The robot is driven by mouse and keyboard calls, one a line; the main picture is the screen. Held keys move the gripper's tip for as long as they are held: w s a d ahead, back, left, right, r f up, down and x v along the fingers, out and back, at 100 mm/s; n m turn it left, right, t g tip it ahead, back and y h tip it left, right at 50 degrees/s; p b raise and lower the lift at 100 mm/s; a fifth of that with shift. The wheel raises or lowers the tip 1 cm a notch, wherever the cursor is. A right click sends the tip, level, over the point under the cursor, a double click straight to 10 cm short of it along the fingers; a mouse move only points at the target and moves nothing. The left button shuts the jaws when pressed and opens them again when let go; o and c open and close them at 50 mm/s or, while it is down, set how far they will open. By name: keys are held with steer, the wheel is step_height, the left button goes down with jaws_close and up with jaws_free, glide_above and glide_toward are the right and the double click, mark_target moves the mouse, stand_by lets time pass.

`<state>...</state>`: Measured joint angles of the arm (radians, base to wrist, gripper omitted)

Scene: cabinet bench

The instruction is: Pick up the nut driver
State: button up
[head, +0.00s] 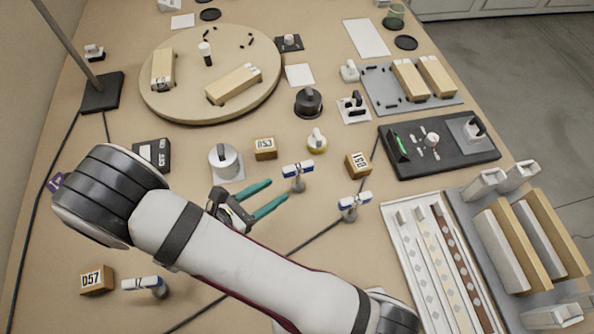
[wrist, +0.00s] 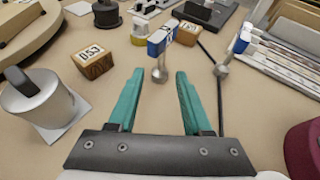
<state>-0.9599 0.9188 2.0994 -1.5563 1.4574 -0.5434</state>
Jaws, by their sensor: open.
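No thing in view is clearly marked as the nut driver. Three similar tools with a blue-and-white bar on a grey metal post stand on the bench. One (head: 297,171) is just beyond my gripper (head: 278,190); a second (head: 354,201) is to its right, and a third (head: 142,283) is at the lower left. In the wrist view, the nearest tool (wrist: 161,42) is straight ahead, past the tips of my gripper (wrist: 159,72). My teal fingers are spread apart with nothing held. The second tool (wrist: 240,42) shows at the right.
Numbered wooden blocks (head: 265,149) (head: 357,166) stand close by. A silver cylinder with a dark handle (wrist: 40,98) stands left of my fingers. A dark tray (head: 440,160), a white slotted tray (head: 395,235) and a round wooden board (head: 190,108) lie further out. Black cables cross the bench.

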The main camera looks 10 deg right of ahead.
mark_target(298, 178)
steer(key=x, duration=0.7)
steer(key=shift+s, duration=0.15)
jaws_close()
stand_by(1.0)
